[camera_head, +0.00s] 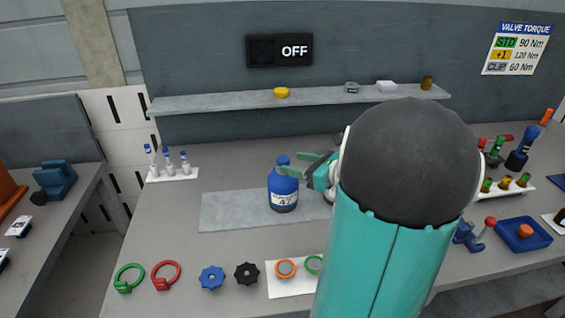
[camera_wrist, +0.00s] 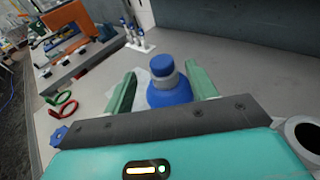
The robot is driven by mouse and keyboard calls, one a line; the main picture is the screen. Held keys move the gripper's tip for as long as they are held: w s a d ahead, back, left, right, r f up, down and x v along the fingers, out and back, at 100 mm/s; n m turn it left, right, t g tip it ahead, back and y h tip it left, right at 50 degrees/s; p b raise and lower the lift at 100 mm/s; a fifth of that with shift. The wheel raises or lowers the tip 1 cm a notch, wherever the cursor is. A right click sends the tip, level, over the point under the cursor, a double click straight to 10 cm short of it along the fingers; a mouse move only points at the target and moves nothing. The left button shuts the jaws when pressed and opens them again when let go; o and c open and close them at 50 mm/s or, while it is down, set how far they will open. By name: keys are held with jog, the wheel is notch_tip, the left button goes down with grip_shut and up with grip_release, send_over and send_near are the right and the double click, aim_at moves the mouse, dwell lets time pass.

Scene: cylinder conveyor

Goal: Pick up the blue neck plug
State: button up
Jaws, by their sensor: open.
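A blue bottle (camera_head: 283,191) with a white label reading A7 stands upright on a grey mat (camera_head: 228,212) on the workbench. The blue neck plug (camera_head: 283,160) sits on top of the bottle's neck; it also shows in the wrist view (camera_wrist: 162,63), above a grey neck band. My gripper (camera_head: 312,168) is just right of the bottle's neck in the head view. In the wrist view its two green fingers (camera_wrist: 163,90) are open, one on each side of the bottle, with gaps on both sides. My arm hides part of the mat and bench.
Green (camera_head: 128,278) and red (camera_head: 166,275) rings, blue (camera_head: 211,278) and black (camera_head: 246,274) handwheels lie along the front. Small vials (camera_head: 168,163) stand at the back left. A shelf (camera_head: 230,101) runs behind. A blue tray (camera_head: 524,234) is at the right.

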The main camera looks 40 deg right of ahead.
aim_at(283, 158)
jog(key=x, duration=0.5)
jog(key=shift+w, duration=0.2)
jog(key=c, duration=1)
jog(key=shift+r, duration=0.1)
jog(key=shift+c, duration=0.2)
